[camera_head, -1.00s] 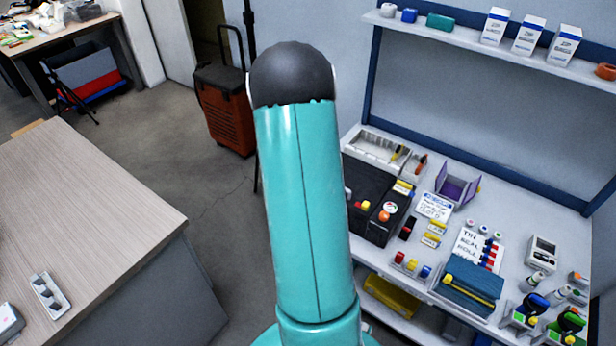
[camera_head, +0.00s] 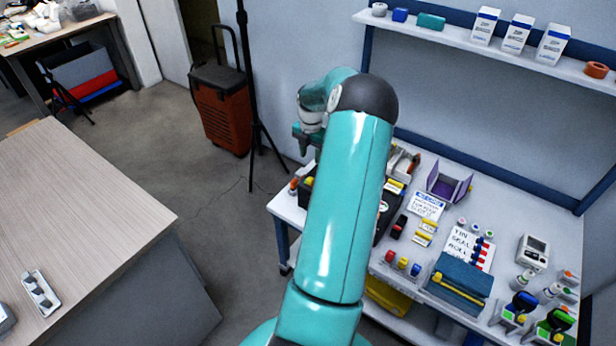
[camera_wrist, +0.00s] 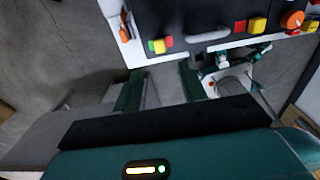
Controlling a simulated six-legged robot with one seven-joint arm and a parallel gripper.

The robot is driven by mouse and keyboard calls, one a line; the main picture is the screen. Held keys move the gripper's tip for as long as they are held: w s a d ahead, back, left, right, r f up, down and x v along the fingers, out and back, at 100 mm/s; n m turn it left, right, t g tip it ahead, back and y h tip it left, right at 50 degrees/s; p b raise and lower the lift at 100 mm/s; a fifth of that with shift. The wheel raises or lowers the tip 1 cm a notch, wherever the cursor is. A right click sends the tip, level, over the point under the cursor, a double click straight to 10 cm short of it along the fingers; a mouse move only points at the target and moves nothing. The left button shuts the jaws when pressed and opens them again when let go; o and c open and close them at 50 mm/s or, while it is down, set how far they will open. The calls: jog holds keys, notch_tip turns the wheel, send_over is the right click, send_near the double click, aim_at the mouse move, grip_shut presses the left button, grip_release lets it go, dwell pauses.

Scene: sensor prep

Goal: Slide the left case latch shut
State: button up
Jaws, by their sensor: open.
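The black case (camera_wrist: 200,14) lies on the workbench and fills the top of the wrist view. A yellow left latch (camera_wrist: 158,45), with red and green patches beside it, sits at its front edge. Another yellow latch (camera_wrist: 257,25) with red beside it is to the right, past a grey handle (camera_wrist: 208,37). My gripper (camera_wrist: 160,88) is open and empty, its green fingers apart below the left latch in the picture; I cannot tell whether they touch. In the head view my gripper (camera_head: 309,143) is at the bench's left end; my arm hides most of the case (camera_head: 385,222).
The bench (camera_head: 510,215) holds a purple box (camera_head: 448,184), a blue box (camera_head: 458,280) and several small items.

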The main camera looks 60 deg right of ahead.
aim_at(311, 179)
notch_tip(311, 179, down, 11)
jog(key=shift+r, duration=0.1)
dwell(0.3)
grip_shut()
